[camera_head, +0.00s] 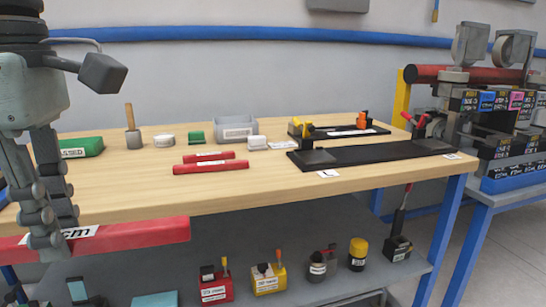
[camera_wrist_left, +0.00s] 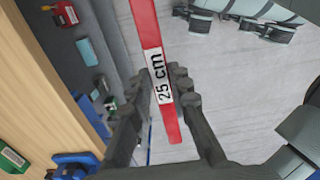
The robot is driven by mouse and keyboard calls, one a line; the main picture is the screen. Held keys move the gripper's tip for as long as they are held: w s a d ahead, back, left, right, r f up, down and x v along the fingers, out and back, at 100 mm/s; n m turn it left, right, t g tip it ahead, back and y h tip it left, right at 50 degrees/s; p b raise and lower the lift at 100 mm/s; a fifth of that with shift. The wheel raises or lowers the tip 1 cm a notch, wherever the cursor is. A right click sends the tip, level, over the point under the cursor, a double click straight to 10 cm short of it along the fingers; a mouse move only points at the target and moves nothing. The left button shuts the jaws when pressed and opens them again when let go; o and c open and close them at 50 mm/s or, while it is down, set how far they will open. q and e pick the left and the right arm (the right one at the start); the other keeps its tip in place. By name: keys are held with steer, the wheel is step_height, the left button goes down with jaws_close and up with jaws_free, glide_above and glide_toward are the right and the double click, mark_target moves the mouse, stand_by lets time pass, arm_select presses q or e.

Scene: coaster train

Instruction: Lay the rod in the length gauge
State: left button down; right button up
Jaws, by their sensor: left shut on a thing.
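A red rod (camera_head: 140,230) with a white "25 cm" label is in my left gripper (camera_head: 55,235). The gripper is shut on it at the label, in front of the table's near edge at the left. In the left wrist view the rod (camera_wrist_left: 148,25) runs between the two fingers (camera_wrist_left: 162,95), its short end past them. I cannot tell for sure which is the length gauge.
Two shorter red rods (camera_head: 212,167) lie mid-table. The shelf below (camera_head: 330,285) holds several small items. A machine stands at the far right. The front table strip is clear.

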arm_select(q)
steer(key=shift+w+d+f+m, duration=0.1)
steer(key=shift+w+f+m, duration=0.05)
steer(key=shift+f+m, duration=0.15)
steer(key=w+f+m, duration=0.1)
steer(key=w, duration=0.1)
steer(key=w+d+f+m, duration=0.1)
steer(key=f+m, duration=0.1)
steer(key=shift+w+f, duration=0.25)
steer(key=shift+w, duration=0.15)
arm_select(e)
steer(key=shift+s, duration=0.1)
steer(key=shift+c, duration=0.7)
arm_select(q)
steer(key=w+f+m, duration=0.5)
steer(key=f+m, duration=0.3)
steer(key=f, duration=0.3)
steer(key=w+d+f+m, duration=0.1)
steer(key=w+f+m, duration=0.3)
steer(key=f+m, duration=0.5)
step_height(320, 180, down, 3)
steer(key=shift+w+r+m, duration=0.1)
steer(key=shift+w+m, duration=0.2)
steer(key=shift+w, duration=0.1)
